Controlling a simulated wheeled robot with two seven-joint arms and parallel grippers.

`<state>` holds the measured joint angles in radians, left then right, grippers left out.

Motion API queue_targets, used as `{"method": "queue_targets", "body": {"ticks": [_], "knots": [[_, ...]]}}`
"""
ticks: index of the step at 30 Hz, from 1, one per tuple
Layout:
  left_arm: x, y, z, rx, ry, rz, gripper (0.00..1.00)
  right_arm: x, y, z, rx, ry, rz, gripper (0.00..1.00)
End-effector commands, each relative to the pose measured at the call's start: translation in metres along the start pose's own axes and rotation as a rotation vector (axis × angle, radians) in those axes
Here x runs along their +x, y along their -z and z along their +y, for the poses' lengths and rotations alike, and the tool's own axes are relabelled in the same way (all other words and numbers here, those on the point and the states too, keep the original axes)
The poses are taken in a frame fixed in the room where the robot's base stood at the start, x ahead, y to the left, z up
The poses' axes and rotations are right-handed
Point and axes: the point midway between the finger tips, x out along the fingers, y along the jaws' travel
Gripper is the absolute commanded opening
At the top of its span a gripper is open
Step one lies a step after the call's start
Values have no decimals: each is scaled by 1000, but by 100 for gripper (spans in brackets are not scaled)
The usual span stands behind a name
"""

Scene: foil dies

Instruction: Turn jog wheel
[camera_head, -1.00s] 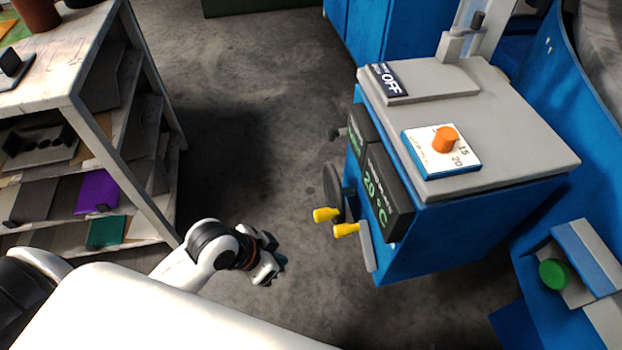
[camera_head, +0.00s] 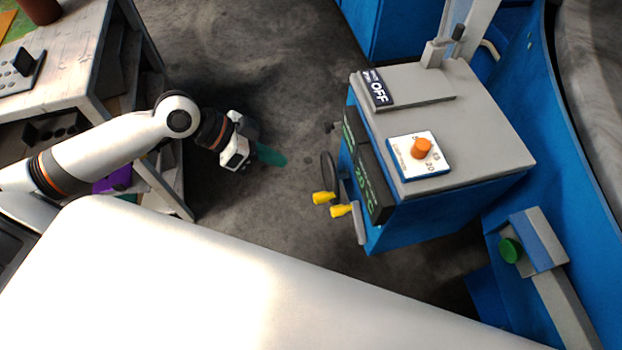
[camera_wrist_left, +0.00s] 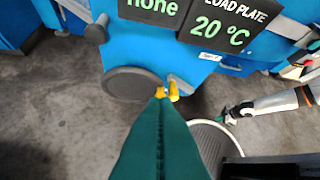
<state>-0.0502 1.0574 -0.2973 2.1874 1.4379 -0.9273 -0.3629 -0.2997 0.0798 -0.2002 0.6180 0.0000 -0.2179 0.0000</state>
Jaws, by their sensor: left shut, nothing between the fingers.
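The jog wheel, a dark grey disc, is on the front of the blue machine (camera_head: 440,205). It shows edge-on in the head view (camera_head: 329,172) and face-on in the left wrist view (camera_wrist_left: 130,84). Two yellow handles (camera_head: 323,198) stick out near it; they also show in the left wrist view (camera_wrist_left: 172,91), just beyond my fingertips. My left gripper (camera_head: 269,156) has green fingers, is shut and empty, and points at the wheel side, apart from it in the head view. My right gripper (camera_wrist_left: 229,114) is small in the left wrist view; its opening is unclear.
Dark displays (camera_head: 367,170) hang above the handles; one reads 20 °C. An orange knob (camera_head: 421,148) sits on the machine's top. A shelf unit (camera_head: 95,90) stands left, close to my left arm. Grey floor (camera_head: 270,60) between is open.

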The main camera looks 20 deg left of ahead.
Motion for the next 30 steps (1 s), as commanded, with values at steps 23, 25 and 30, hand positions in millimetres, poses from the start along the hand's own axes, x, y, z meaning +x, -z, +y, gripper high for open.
{"method": "queue_targets", "body": {"ticks": [23,25,30], "knots": [[122,25,-1,-3,1,2,0,-1,0,0,0,0,0,0],[124,28,-1,-2,0,2,0,-1,0,0,0,0,1,0],[126,30,-1,0,0,2,0,-1,0,0,0,0,1,0]]}}
